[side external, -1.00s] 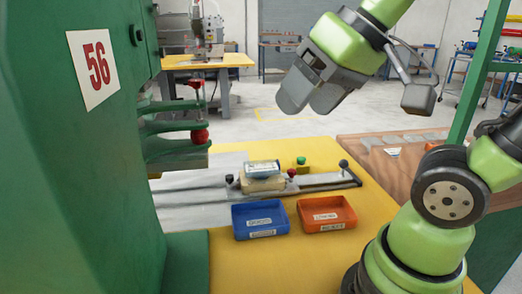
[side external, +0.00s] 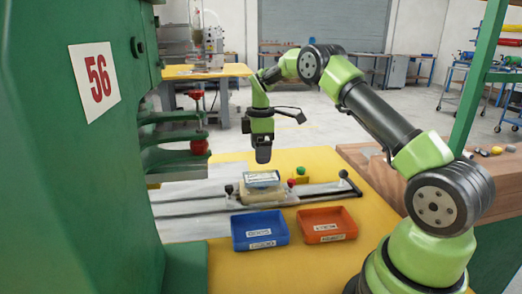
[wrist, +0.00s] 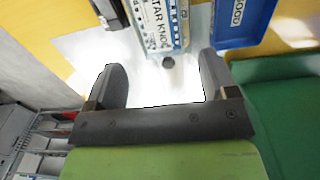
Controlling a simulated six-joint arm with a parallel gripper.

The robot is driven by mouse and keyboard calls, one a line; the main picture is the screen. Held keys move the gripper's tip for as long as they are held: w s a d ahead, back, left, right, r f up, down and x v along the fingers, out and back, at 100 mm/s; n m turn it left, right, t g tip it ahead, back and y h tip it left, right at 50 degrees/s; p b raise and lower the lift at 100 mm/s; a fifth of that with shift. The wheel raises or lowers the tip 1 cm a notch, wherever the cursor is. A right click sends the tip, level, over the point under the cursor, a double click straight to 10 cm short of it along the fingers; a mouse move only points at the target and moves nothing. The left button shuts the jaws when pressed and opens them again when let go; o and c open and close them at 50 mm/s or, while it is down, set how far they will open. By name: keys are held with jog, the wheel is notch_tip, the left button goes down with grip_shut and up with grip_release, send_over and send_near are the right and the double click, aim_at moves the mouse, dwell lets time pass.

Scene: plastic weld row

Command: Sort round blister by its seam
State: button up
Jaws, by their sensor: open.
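A small light-coloured pack (side external: 262,178) lies on a pale block on the sliding carriage; I take it for the blister, but its seam and round shape cannot be made out. In the wrist view a printed card (wrist: 160,32) shows beyond the fingers, partly cut off by the top edge. My gripper (side external: 263,158) points down just above the pack, apart from it. In the wrist view my gripper (wrist: 162,78) has its two fingers wide apart with nothing between them. A blue tray (side external: 237,246) and an orange tray (side external: 305,238) stand in front of the carriage, each with white labels.
The green press (side external: 105,190) stands at the left, its arms reaching toward the carriage. A rail (side external: 320,192) with a black knob runs right from the carriage. A green button on a yellow box (side external: 300,174) sits behind. The yellow tabletop (side external: 290,270) is clear in front of the trays.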

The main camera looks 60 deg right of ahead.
aim_at(261, 178)
jog(key=shift+d+f, duration=0.2)
jog(key=shift+f, duration=3.65)
jog(key=shift+c, duration=0.3)
jog(key=c, duration=0.5)
jog(key=shift+r, duration=0.15)
jog(key=shift+r, duration=2.15)
jog(key=shift+r, duration=2.5)
